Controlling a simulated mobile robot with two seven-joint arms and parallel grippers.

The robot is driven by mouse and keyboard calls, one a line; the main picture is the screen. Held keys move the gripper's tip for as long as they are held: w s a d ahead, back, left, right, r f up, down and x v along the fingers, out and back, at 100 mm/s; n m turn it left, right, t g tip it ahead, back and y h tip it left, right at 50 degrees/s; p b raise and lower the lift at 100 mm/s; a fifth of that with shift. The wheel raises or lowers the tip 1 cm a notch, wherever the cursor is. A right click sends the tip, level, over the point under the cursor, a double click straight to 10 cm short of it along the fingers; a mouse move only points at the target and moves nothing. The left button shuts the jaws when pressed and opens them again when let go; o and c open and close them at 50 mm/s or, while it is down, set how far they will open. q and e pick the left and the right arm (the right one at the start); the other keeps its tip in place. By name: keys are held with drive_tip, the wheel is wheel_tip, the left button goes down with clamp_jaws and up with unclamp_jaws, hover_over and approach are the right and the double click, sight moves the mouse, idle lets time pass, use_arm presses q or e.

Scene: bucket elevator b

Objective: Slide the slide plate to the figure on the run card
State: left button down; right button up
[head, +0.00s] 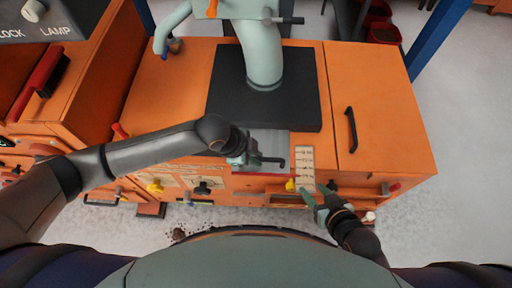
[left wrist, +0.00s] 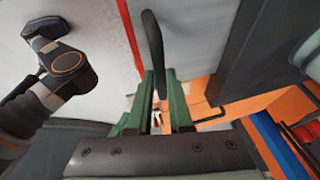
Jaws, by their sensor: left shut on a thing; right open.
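The slide plate (head: 272,138) is a grey metal plate coming out from under the black block on the orange cabinet, with a dark bar handle (head: 270,161) at its front. My left gripper (head: 252,160) is shut on this handle; the left wrist view shows the dark handle (left wrist: 153,45) running down between the green fingers (left wrist: 160,90). A cream strip with marks (head: 305,168) lies right of the plate; its figures are too small to read. A cream printed card (head: 182,177) is on the cabinet front, also unreadable. My right gripper (head: 318,200) is open and empty, below the strip.
The orange cabinet (head: 375,110) has a black handle (head: 351,130) on its right part. Yellow knobs (head: 155,186) and a black knob (head: 202,188) line its front. A pale green spout (head: 262,60) enters the black block (head: 225,95). A blue post (head: 440,35) stands behind right.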

use_arm(q)
drive_tip(key=c, duration=0.8)
unclamp_jaws()
drive_tip(key=shift+c, duration=0.2)
drive_tip(key=p+v, duration=0.3)
drive_tip(key=v, duration=0.9)
drive_tip(key=shift+r+p, duration=0.25)
drive_tip(key=shift+p, duration=0.05)
